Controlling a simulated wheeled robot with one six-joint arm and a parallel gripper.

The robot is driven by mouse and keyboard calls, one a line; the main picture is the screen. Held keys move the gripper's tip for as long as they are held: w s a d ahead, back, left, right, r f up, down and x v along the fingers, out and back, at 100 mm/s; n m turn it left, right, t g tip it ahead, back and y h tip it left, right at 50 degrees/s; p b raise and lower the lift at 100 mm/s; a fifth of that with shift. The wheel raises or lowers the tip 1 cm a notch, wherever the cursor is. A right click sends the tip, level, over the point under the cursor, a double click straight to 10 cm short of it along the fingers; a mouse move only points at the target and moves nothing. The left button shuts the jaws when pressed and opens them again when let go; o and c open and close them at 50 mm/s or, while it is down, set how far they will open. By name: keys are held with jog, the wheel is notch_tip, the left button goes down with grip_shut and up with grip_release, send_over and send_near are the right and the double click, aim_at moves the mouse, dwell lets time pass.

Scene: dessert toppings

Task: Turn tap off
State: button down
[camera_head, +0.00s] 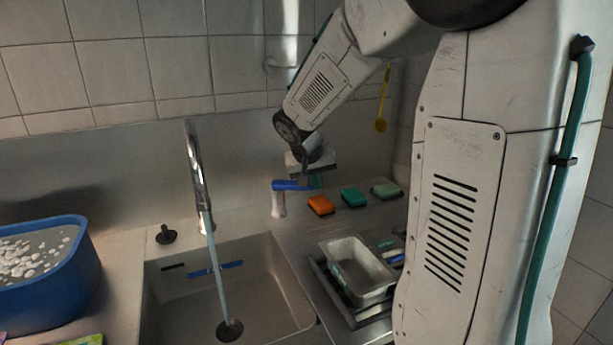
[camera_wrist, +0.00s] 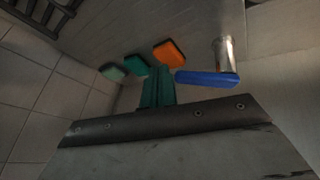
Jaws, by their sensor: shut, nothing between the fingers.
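The tap's metal spout (camera_head: 194,165) rises behind the sink, and a stream of water (camera_head: 217,262) falls from it into the basin. The blue tap lever (camera_head: 287,185) sits on a pale post (camera_head: 279,206) right of the spout. In the wrist view the lever (camera_wrist: 207,79) lies just right of my gripper, on a shiny post (camera_wrist: 224,51). My gripper (camera_head: 316,182) is shut and empty, its teal fingers (camera_wrist: 158,82) close beside the lever. I cannot tell whether they touch it.
Orange (camera_head: 321,205), teal (camera_head: 353,197) and pale green (camera_head: 386,190) sponges lie right of the lever. A white tub (camera_head: 358,268) stands on a rack right of the sink (camera_head: 290,295). A blue basin (camera_head: 60,300) stands at left. The tiled wall (camera_head: 110,65) is close behind.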

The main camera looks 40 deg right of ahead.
aim_at(293, 185)
jog(key=w+d+r+m+t, duration=0.2)
jog(key=w+r+t, duration=0.1)
jog(key=w, duration=0.4)
jog(key=shift+m+h, duration=0.3)
jog(key=x, duration=1)
jog(key=shift+a, duration=0.1)
